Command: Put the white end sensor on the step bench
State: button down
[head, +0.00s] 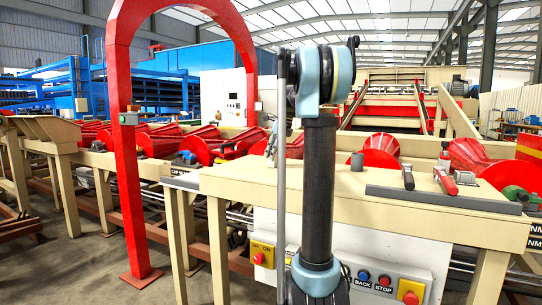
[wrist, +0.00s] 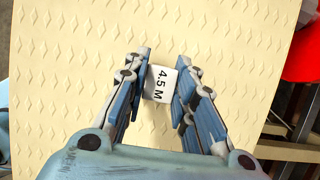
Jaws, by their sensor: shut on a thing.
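My gripper (wrist: 161,76) shows in the wrist view, with its two blue-grey fingers shut on the white end sensor (wrist: 160,86). The sensor is a small white block marked "4.5 M", held between the fingertips. Below it is a cream surface with raised diamonds (wrist: 70,60), which looks like the top of the step bench. I cannot tell whether the sensor touches this surface or is just above it.
A cream worktop (head: 290,189) with hand tools stands ahead, with a button panel (head: 375,278) on its front. A red arch (head: 128,190) rises at the left. A red part (wrist: 304,52) lies beyond the cream surface's right edge. The diamond surface around the sensor looks clear.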

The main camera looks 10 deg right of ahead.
jog(key=c, duration=1.3)
grip_release()
jog(key=v, duration=1.2)
